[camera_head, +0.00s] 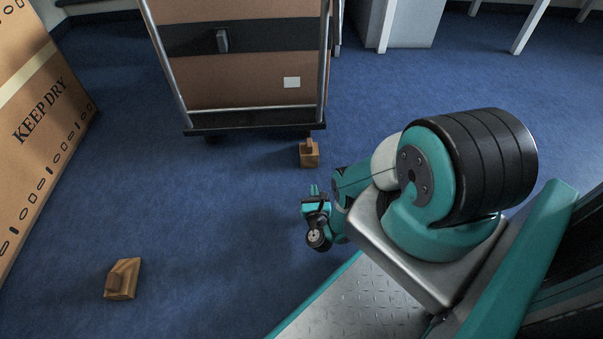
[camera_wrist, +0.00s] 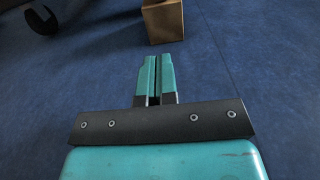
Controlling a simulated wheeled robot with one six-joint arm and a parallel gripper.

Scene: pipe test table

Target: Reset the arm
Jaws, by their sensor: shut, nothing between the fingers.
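My gripper (camera_head: 314,191) is on the teal arm, which is bent and reaches out in front of my base in the head view. In the wrist view my gripper (camera_wrist: 156,64) has its two teal fingers side by side, shut, with nothing held. A small wooden block (camera_head: 309,154) with a raised part on top stands on the floor just beyond the fingers. Its lower part also shows at the top of the wrist view (camera_wrist: 163,22), apart from the fingertips.
A wheeled cart (camera_head: 255,121) with a large box (camera_head: 262,92) stands at the back. A second wooden block (camera_head: 122,279) sits at lower left. A "KEEP DRY" carton (camera_head: 40,120) is at the left. White furniture legs (camera_head: 530,25) stand at upper right. Blue floor (camera_head: 190,220) between is clear.

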